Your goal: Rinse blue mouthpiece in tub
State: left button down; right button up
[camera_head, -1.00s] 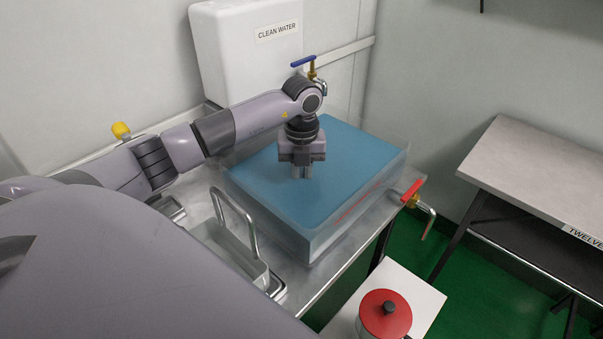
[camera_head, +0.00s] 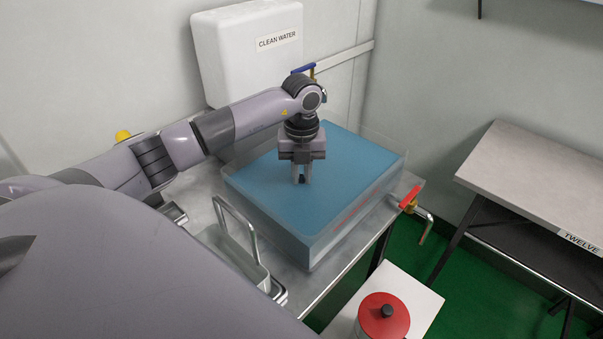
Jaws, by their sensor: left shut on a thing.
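The clear tub (camera_head: 316,252) stands on a metal table and holds blue-tinted water (camera_head: 345,170). My left gripper (camera_head: 302,180) points straight down over the middle of the tub, with its fingertips at the water surface. It is shut on a small dark thing (camera_head: 302,179) between the fingertips. That thing is too small to make out in shape or colour, so I cannot tell whether it is the blue mouthpiece. No blue mouthpiece shows clearly anywhere else. My right gripper is not in view.
A white tank (camera_head: 249,45) labelled CLEAN WATER stands behind the tub, with a blue-handled tap (camera_head: 303,68). A red-handled tap (camera_head: 410,197) sits at the tub's right side. A metal tray (camera_head: 232,243) with a tall handle is in front-left. A red-lidded container (camera_head: 384,316) stands front right.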

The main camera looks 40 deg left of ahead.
aim_at(301, 175)
pick_arm(q)
notch_tip(301, 175, up, 6)
jog(key=p, duration=0.4)
jog(key=shift+r+p, duration=0.25)
jog(key=shift+p, duration=0.05)
notch_tip(301, 175, up, 2)
jog(key=shift+r+p, duration=0.15)
jog(key=shift+p, duration=0.35)
jog(key=shift+r, duration=1.35)
